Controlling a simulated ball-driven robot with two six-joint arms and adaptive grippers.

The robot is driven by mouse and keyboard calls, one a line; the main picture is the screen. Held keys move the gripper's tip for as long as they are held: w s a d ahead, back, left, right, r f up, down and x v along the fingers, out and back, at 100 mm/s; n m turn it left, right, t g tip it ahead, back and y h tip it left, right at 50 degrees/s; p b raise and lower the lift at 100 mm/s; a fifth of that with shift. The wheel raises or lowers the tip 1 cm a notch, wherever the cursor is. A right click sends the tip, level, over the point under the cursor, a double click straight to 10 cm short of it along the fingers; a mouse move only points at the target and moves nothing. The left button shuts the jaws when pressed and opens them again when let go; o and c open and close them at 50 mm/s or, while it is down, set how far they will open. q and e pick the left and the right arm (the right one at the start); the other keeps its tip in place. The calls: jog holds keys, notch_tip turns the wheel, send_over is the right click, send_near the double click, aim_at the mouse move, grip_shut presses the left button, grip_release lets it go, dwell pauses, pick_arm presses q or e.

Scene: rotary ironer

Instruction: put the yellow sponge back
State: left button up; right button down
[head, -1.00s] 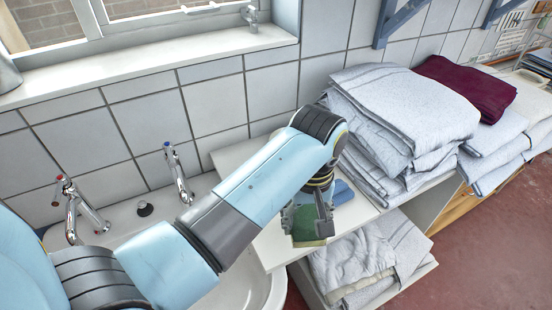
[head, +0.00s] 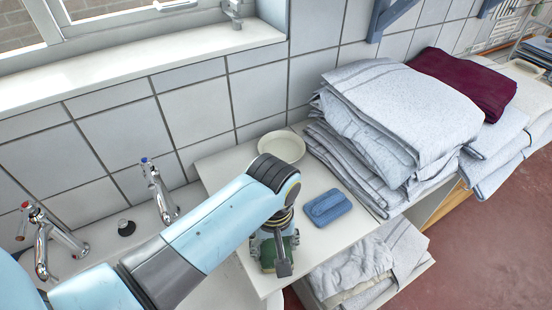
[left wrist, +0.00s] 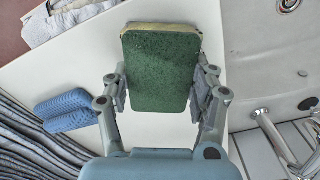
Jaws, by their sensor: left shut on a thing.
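The sponge has a green scouring face and a thin yellow edge. It shows in the left wrist view (left wrist: 160,72) between the two fingers of my left gripper (left wrist: 160,92), which is shut on it. In the head view my left gripper (head: 276,258) holds the sponge over the front part of the white counter (head: 225,170), beside the basin. The sponge is largely hidden there by the fingers and wrist. I cannot tell whether it touches the counter. My right gripper is not in view.
A round cream dish (head: 281,148) stands at the back of the counter. A blue object (head: 328,207), perhaps a brush or sponge, lies right of my gripper. Folded towels (head: 395,115) are stacked to the right. Two taps (head: 160,192) stand by the basin at left.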

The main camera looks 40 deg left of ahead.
pick_arm(q)
jog(key=o, duration=0.8)
jog(key=shift+w, duration=0.15)
jog(key=o, duration=0.3)
jog(key=shift+w+f, duration=0.1)
jog(key=shift+w, duration=0.05)
jog(key=shift+r, duration=0.45)
notch_tip(320, 180, up, 11)
jog(key=shift+r, duration=0.2)
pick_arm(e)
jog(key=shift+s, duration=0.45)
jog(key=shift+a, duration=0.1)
pick_arm(q)
jog(key=shift+s+f, duration=0.1)
jog(key=shift+s, duration=0.15)
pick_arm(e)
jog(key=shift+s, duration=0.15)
